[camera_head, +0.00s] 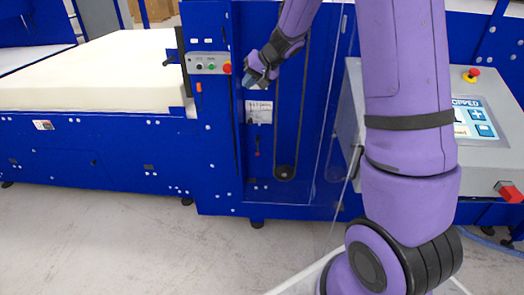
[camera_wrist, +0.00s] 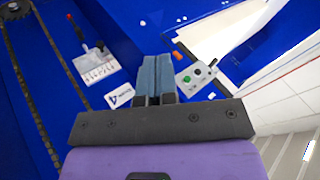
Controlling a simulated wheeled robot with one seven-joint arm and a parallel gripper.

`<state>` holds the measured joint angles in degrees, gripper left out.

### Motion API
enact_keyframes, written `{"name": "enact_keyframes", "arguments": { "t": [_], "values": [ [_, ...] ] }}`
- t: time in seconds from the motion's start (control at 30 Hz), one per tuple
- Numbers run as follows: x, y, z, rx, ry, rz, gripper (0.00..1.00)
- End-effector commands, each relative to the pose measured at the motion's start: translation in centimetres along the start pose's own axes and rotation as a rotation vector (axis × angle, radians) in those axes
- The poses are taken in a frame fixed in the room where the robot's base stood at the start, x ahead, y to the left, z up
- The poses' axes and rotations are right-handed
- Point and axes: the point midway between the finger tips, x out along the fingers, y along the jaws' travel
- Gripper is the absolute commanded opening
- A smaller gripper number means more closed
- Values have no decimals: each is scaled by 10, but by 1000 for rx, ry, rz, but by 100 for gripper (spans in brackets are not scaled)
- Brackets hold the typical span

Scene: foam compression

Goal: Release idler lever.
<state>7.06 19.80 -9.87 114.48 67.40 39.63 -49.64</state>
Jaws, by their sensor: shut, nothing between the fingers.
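A small lever with a red tip (camera_head: 257,148) hangs on the blue machine front, below a pale label plate (camera_head: 258,112). I take it to be the idler lever. In the wrist view its red tip and black rod (camera_wrist: 75,28) point to the upper left, beside the label plate (camera_wrist: 95,67). My gripper (camera_head: 247,81) is above the label plate and the lever, in front of the blue panel. In the wrist view my gripper's blue-grey fingers (camera_wrist: 154,76) are together and empty, apart from the lever.
A button panel (camera_head: 207,63) with a red knob is just left of my gripper. A drive chain (camera_wrist: 28,75) runs in a slot beside the lever. A clear guard door (camera_head: 325,125) stands open to the right. A foam block (camera_head: 90,72) lies at left.

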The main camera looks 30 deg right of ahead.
Motion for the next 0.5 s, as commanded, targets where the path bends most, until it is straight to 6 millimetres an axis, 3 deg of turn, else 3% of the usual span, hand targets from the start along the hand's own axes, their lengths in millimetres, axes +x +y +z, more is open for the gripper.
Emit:
{"name": "enact_keyframes", "arguments": {
  "t": [0.23, 0.5],
  "values": [
    [56, 58, -28, 64, 52, 25, 0],
    [113, 130, -46, 125, 111, 75, 0]
  ]
}}
